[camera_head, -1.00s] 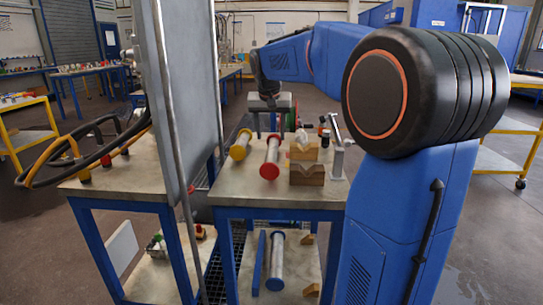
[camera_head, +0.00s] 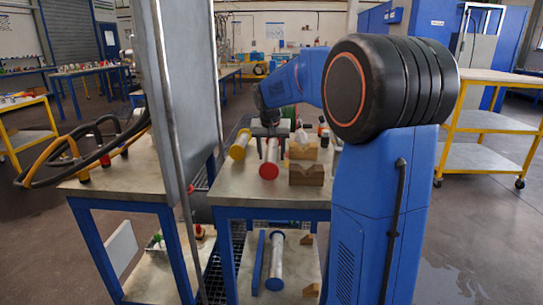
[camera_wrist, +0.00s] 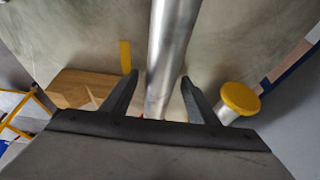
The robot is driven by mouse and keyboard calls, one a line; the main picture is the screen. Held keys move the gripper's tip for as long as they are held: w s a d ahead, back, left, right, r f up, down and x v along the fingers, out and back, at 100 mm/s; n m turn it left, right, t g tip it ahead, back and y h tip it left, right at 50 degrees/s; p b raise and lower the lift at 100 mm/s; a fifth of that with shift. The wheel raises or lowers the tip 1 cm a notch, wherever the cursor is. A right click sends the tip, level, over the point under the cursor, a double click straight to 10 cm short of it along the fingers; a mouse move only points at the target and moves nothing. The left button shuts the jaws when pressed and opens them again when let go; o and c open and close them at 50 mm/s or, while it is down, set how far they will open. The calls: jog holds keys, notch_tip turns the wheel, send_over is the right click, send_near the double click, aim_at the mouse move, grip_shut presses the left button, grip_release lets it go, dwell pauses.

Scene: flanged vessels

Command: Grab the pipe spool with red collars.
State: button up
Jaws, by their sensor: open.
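The pipe spool with red collars lies on the table, its silver tube (camera_head: 271,153) pointing away from me and its red collar (camera_head: 268,171) at the near end. My gripper (camera_head: 271,148) is open and low over the tube. In the wrist view, the fingers of my gripper (camera_wrist: 159,80) stand one on each side of the silver tube (camera_wrist: 172,45), with gaps showing. A little red shows at the palm edge; the rest of the collars is hidden there. I cannot tell how deep the tube sits between the fingers.
Wooden V-blocks (camera_head: 306,175) stand on the right. A grey upright panel (camera_head: 168,90) stands left of the table.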

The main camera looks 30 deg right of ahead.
grip_shut()
dwell(0.3)
